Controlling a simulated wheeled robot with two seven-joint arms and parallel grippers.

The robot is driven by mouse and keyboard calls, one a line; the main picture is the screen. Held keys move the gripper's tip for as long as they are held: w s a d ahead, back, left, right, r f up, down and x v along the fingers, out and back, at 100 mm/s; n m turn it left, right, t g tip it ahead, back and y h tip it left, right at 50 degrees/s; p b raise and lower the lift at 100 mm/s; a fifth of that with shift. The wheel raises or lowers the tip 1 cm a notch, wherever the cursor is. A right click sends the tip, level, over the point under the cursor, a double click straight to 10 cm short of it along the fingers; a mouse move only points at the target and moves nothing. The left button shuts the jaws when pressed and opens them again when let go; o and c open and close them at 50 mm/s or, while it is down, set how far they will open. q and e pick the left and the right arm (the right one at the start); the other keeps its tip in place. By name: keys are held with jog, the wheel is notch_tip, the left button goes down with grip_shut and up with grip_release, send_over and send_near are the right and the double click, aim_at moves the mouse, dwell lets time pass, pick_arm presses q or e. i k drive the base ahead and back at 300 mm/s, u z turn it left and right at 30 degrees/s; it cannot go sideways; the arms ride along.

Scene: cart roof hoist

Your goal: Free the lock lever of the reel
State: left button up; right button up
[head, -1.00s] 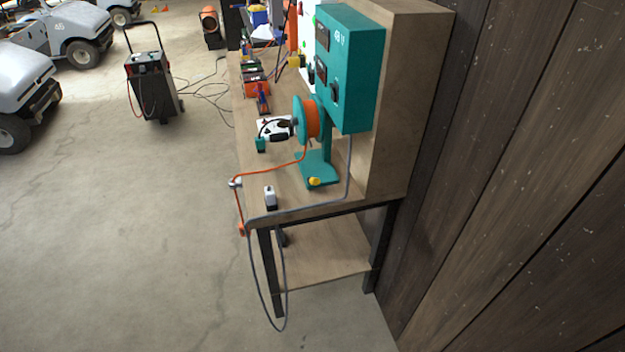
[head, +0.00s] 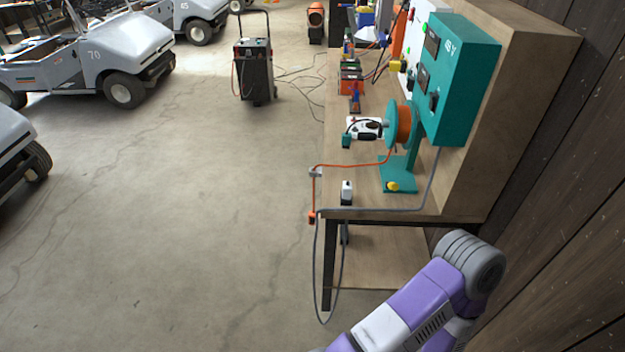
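The reel (head: 404,125) with orange cord stands on a teal stand (head: 398,174) on the bench, beside the teal box. A small yellow piece (head: 392,186) sits on the stand's foot; it may be the lock lever, but I cannot tell for sure. The orange cord (head: 345,166) runs left from the reel over the bench edge and hangs down to an orange end (head: 312,218). A purple and white arm of mine comes in at the lower right, in front of the bench's near end. Neither gripper is in view.
The bench (head: 350,208) also carries a teal box (head: 461,80), a small white-topped block (head: 347,192) and several items farther back. A grey cable (head: 318,270) loops below the bench edge. A dark wooden wall is close on the right. Floor (head: 190,210) is clear left of the bench.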

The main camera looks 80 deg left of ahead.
aim_at(392, 185)
jog(key=u, duration=1.85)
